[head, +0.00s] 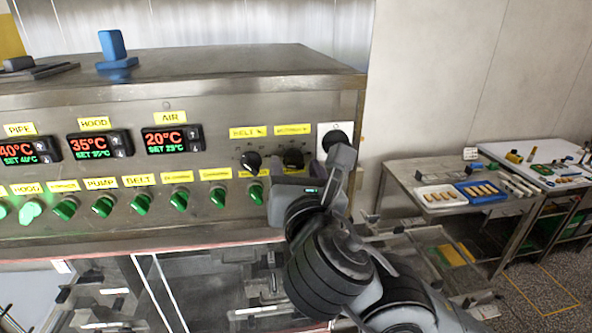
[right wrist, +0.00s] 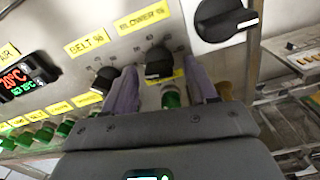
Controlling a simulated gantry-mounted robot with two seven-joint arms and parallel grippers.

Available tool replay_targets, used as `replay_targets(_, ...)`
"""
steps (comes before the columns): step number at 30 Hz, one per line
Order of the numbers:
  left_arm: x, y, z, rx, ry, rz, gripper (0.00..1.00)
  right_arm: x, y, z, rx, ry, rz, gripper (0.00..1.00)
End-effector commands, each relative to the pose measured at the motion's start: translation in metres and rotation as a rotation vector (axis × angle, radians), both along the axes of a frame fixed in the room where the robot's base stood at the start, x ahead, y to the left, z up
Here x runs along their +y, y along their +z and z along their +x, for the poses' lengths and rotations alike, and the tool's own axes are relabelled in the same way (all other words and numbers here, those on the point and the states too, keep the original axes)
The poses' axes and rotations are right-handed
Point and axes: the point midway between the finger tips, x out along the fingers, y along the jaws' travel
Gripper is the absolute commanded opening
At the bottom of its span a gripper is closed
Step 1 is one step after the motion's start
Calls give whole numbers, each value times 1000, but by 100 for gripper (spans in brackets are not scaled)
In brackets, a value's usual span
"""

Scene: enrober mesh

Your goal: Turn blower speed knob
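The blower speed knob (right wrist: 158,63) is black and round, under the yellow "BLOWER %" label (right wrist: 143,18) on the steel panel. In the head view the same knob (head: 293,158) shows just above my right gripper (head: 312,170). In the right wrist view my right gripper (right wrist: 160,70) is open, with one finger on each side of the knob. Gaps seem to show between the fingers and the knob; I cannot tell whether either finger touches it. My left gripper is not in view.
The black belt knob (right wrist: 104,79) sits close beside the left finger. A large black switch (right wrist: 226,19) on a white plate is close to the right finger. A row of green knobs (head: 140,203) runs below. Tables with trays (head: 437,197) stand at the right.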

Motion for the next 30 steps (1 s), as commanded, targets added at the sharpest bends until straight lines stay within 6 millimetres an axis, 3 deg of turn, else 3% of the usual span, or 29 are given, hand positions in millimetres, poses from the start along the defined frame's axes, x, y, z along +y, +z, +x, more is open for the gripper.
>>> replay_targets(1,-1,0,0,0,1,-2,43,0,0,0,0,0,0,50)
replay_targets(11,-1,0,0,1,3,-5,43,0,0,0,0,0,0,1)
replay_targets(20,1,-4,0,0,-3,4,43,0,-1,0,6,0,39,1)
replay_targets(30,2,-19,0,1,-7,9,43,1,-2,0,41,0,254,1)
